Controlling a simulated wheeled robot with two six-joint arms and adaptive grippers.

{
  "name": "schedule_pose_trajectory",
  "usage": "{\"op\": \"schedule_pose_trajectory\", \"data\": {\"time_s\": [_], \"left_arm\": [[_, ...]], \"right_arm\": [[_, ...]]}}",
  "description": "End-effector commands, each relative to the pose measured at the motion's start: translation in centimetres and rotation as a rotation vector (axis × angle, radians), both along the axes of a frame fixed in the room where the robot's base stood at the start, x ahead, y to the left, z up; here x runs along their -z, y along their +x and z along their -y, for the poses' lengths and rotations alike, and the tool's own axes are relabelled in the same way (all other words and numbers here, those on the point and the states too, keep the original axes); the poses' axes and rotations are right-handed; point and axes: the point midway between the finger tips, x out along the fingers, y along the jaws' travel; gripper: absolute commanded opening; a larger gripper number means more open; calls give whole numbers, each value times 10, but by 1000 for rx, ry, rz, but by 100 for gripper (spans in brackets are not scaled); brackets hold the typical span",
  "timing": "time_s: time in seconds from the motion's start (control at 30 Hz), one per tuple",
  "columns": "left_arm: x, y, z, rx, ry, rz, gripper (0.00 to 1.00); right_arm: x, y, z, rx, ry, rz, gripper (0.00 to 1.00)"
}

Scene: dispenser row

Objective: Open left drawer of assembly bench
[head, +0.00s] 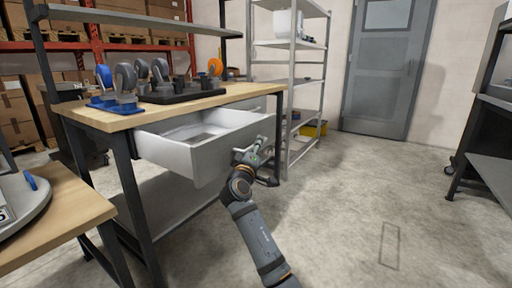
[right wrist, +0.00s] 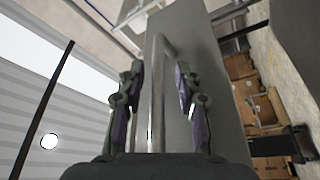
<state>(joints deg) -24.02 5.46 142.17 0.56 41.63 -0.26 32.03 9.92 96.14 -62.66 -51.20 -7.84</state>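The assembly bench (head: 205,101) has a wooden top and dark legs. Its left drawer (head: 190,160), light grey and apparently empty, stands well pulled out. My right gripper (head: 258,152) is at the drawer's front face. In the right wrist view, the metal bar handle (right wrist: 157,95) lies between the two fingers of my right gripper (right wrist: 158,100). The fingers are apart, with a visible gap on each side of the bar. The grey drawer front (right wrist: 205,85) shows beyond the handle. My left gripper is not in view.
A wooden table (head: 62,215) is at front left.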

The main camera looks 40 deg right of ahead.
Motion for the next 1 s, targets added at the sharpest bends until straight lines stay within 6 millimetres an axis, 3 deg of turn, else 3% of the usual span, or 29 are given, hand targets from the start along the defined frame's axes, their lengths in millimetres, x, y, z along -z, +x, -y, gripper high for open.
{"op": "schedule_pose_trajectory", "data": {"time_s": [0.27,0.7,1.0], "left_arm": [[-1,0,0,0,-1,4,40],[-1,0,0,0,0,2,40],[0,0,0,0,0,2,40]], "right_arm": [[0,-1,-2,-1,0,2,36],[15,-45,-52,-1,2,1,36],[16,-49,-55,1,-1,1,36]]}}
